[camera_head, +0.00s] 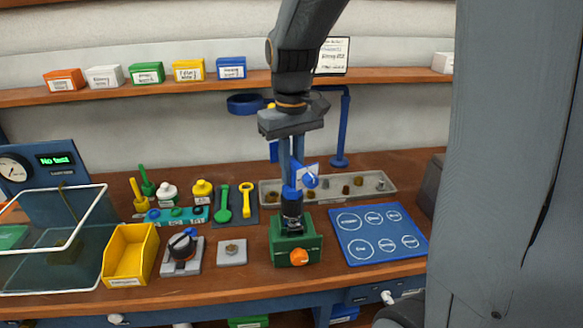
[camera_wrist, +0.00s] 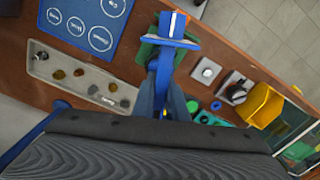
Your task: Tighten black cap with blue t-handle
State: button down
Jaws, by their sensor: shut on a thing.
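My gripper (camera_head: 292,170) points down over the green block (camera_head: 284,256) and is shut on the blue t-handle (camera_head: 307,178). The t-handle stands roughly upright, and its lower blue end meets the top of the black cap (camera_head: 292,212). The cap sits on top of the green block, which has an orange knob on its front. In the wrist view, the t-handle (camera_wrist: 172,42) shows just beyond my fingertips, with part of the green block (camera_wrist: 147,52) behind it. The cap is hidden there, and I cannot tell how deeply the tool is seated.
A blue mat (camera_head: 345,259) with white circles lies right of the block, and a grey parts tray (camera_head: 385,181) lies behind. Left are a grey plate (camera_head: 232,261), a black-knobbed unit (camera_head: 182,246) and a yellow bin (camera_head: 143,276). A blue stand (camera_head: 344,110) rises behind.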

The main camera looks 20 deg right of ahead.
aim_at(293, 159)
jog(key=shift+d+m+p, duration=0.1)
jog(key=shift+m+p, duration=1.6)
jog(key=shift+m, duration=0.6)
jog(key=shift+m+p, duration=1.6)
jog(key=shift+m, duration=1)
dwell(0.8)
jog(key=shift+n+p, duration=0.3)
dwell(0.4)
jog(key=shift+r, duration=1.5)
